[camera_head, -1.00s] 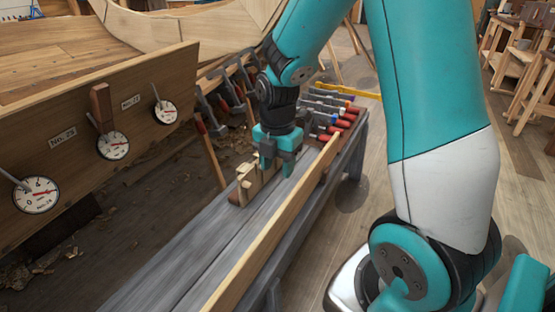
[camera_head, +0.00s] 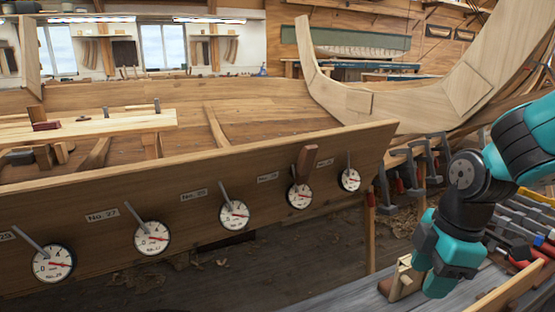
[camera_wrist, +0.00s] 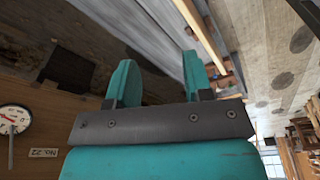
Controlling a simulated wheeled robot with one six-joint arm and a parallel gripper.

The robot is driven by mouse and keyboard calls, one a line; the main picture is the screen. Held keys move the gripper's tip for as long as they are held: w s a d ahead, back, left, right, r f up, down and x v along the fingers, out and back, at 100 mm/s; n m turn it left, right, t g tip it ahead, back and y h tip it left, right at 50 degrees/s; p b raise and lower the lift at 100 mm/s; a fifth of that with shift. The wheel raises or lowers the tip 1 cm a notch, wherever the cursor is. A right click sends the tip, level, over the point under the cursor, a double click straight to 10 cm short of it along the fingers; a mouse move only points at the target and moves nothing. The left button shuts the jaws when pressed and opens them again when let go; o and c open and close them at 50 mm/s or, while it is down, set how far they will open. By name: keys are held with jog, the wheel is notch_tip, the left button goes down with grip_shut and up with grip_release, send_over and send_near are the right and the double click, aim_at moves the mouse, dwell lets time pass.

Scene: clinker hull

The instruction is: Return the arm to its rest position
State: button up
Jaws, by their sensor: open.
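My gripper (camera_head: 437,266) is at the lower right of the head view, at the end of my bent teal arm. It is close to a small pale wooden block (camera_head: 404,281) on the grey bench (camera_head: 350,300) and overlaps it in the picture; I cannot tell whether they touch. In the wrist view my gripper (camera_wrist: 160,80) shows two teal fingers spread apart with nothing between them.
The wooden hull (camera_head: 110,190) with several dial gauges (camera_head: 234,214) fills the left and middle. Grey clamps (camera_head: 408,168) hang beyond my gripper. Red-handled tools (camera_head: 520,222) lie at the right. A wooden edge strip (camera_head: 510,290) runs along the bench.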

jog(key=s+a+r+m+y, duration=0.2)
jog(key=s+a+r+m, duration=0.4)
jog(key=s+a+m, duration=0.45)
notch_tip(320, 180, up, 22)
jog(key=s+n+p, duration=0.1)
jog(key=s+p, duration=0.1)
jog(key=p, duration=1.9)
jog(key=shift+s+a+f+g+y, duration=0.25)
jog(key=shift+a+g+y, duration=0.05)
